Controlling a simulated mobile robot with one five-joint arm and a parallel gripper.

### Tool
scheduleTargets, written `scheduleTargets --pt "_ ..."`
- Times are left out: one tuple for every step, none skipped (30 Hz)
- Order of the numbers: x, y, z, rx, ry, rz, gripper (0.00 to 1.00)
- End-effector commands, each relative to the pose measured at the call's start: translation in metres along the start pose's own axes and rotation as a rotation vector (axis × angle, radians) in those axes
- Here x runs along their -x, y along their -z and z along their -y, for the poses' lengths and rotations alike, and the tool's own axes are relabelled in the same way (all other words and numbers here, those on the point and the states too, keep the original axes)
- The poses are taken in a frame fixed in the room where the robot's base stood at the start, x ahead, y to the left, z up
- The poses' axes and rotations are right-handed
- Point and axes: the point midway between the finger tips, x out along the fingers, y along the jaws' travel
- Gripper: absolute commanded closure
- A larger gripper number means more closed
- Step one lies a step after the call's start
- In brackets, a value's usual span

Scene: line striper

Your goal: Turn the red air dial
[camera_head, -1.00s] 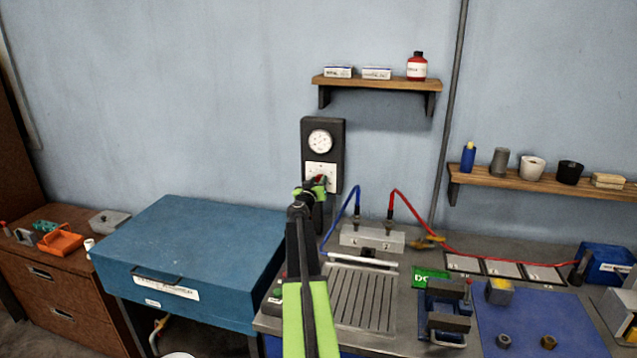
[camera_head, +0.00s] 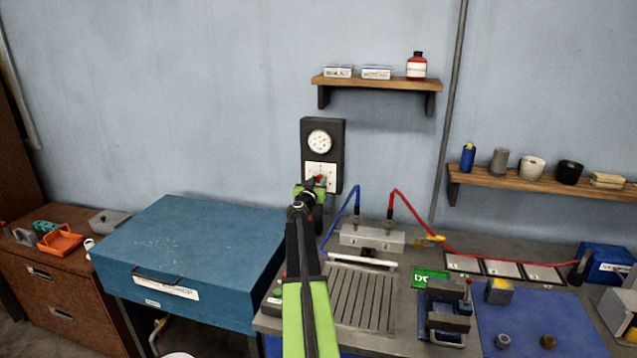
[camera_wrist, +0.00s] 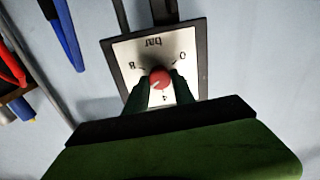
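The red air dial (camera_wrist: 159,78) sits at the middle of a white scale plate (camera_wrist: 150,55) marked "bar", 0, 4 and 8, which appears upside down in the wrist view. The plate is on a black wall panel (camera_head: 338,150) below a round white gauge (camera_head: 319,141). My gripper (camera_wrist: 161,88) is at the dial, with one dark finger on each side of it. The fingers look close to the dial's sides; whether both touch it is too small to tell. In the head view, my gripper (camera_head: 318,186) hides the plate's lower part, and a bit of red shows there.
A blue hose (camera_head: 343,213) and a red hose (camera_head: 396,197) rise from a metal block (camera_head: 371,238) right of my arm. A blue cabinet (camera_head: 190,250) stands left. A wooden shelf (camera_head: 375,83) is above right. The wall left of the panel is clear.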

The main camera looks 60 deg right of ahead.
Motion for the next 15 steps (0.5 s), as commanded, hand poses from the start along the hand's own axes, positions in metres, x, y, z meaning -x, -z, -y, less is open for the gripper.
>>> scheduleTargets --pt "0.0005 -0.0004 0.0006 -0.001 0.001 0.000 0.65" --pt "0.0005 -0.0004 0.0005 -0.001 0.001 0.000 0.61" --pt "0.0004 -0.0004 0.0005 -0.001 0.001 0.000 0.55" --pt "0.0004 -0.0003 0.0005 0.000 0.001 0.000 0.52" --pt "0.0004 -0.0003 0.0004 0.000 0.001 0.000 0.48" --pt "0.0003 -0.0002 0.0003 0.000 0.001 0.000 0.48" --pt "0.0002 -0.0002 0.0003 0.000 0.001 0.000 0.48" --pt "0.0002 -0.0002 0.0002 0.000 0.000 0.000 0.48" --pt "0.0002 -0.0001 0.0002 0.000 0.000 0.000 0.48" --pt "0.0001 -0.0001 0.0001 0.000 0.000 0.000 0.48" --pt "0.0001 -0.0001 0.0001 0.000 0.000 0.000 0.48" --pt "0.0001 -0.0001 0.0000 0.001 0.000 0.000 0.48" --pt "0.0004 -0.0001 0.0000 0.001 0.000 0.000 0.48" --pt "0.0014 0.0000 0.0000 0.001 0.000 0.000 0.48" --pt "0.0042 0.0000 -0.0001 0.001 0.001 0.000 0.48"
